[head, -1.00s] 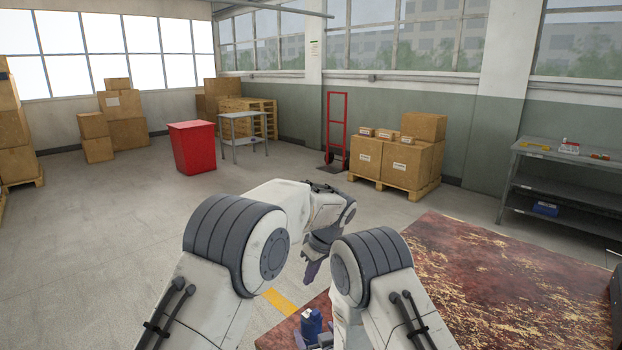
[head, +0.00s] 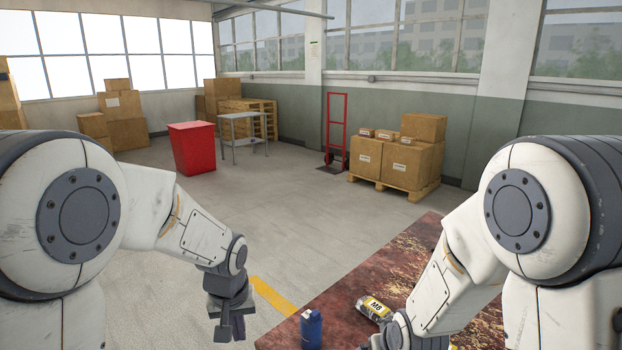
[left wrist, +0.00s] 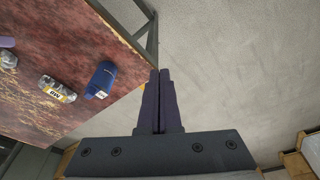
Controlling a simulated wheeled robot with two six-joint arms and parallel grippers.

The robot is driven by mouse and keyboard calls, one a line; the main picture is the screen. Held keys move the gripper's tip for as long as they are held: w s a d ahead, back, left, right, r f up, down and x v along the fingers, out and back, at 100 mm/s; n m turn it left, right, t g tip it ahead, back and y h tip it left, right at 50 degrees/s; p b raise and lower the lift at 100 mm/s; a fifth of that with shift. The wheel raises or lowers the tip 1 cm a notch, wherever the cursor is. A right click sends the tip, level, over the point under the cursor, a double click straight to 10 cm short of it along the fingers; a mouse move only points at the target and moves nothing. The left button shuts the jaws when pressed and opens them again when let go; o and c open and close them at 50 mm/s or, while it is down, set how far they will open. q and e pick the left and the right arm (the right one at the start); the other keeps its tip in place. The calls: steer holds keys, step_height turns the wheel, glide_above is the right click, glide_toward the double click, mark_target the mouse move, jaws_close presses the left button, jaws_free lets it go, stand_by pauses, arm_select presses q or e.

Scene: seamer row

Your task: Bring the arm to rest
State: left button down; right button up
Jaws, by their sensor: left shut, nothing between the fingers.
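My left gripper (head: 230,322) hangs low at the lower left of the head view, fingers pointing down, over the floor to the left of the worn red table. In the left wrist view its two dark fingers (left wrist: 159,102) are together with nothing between them. They are beside the table edge, apart from the blue bottle. My right arm comes in from the right of the head view and reaches down over the table. Its wrist is at the lower edge, and its fingers cannot be seen.
A red bin (head: 192,148), a grey side table (head: 243,135) and pallet boxes (head: 392,162) stand farther back. The floor between is clear.

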arm_select(q)
steer(key=s+a+f+m, duration=0.2)
steer(key=s+a, duration=0.2)
steer(key=s, duration=0.7)
arm_select(e)
steer(key=s+d+r+m+g, duration=0.1)
steer(key=s+d+r+g, duration=0.3)
steer(key=s, duration=0.6)
arm_select(q)
steer(key=s+d+r+m+g+p, duration=0.1)
steer(key=s+d+r+m+p, duration=0.1)
steer(key=s+d+r+m, duration=0.2)
steer(key=s+d+r+m+g+h+p, duration=0.1)
steer(key=s+d+r+m, duration=0.2)
steer(key=s+d, duration=0.6)
step_height(320, 180, up, 3)
steer(key=shift+d+f+m+p, duration=0.2)
steer(key=shift+d+m+p, duration=0.1)
steer(key=shift+m+p, duration=0.1)
arm_select(e)
steer(key=s+a+r+n+g, duration=0.2)
steer(key=s+a+r+n, duration=0.5)
steer(key=s+a, duration=0.6)
step_height(320, 180, up, 2)
steer(key=shift+s+a+r, duration=0.15)
steer(key=shift+a+r, duration=0.05)
steer(key=shift+a, duration=0.05)
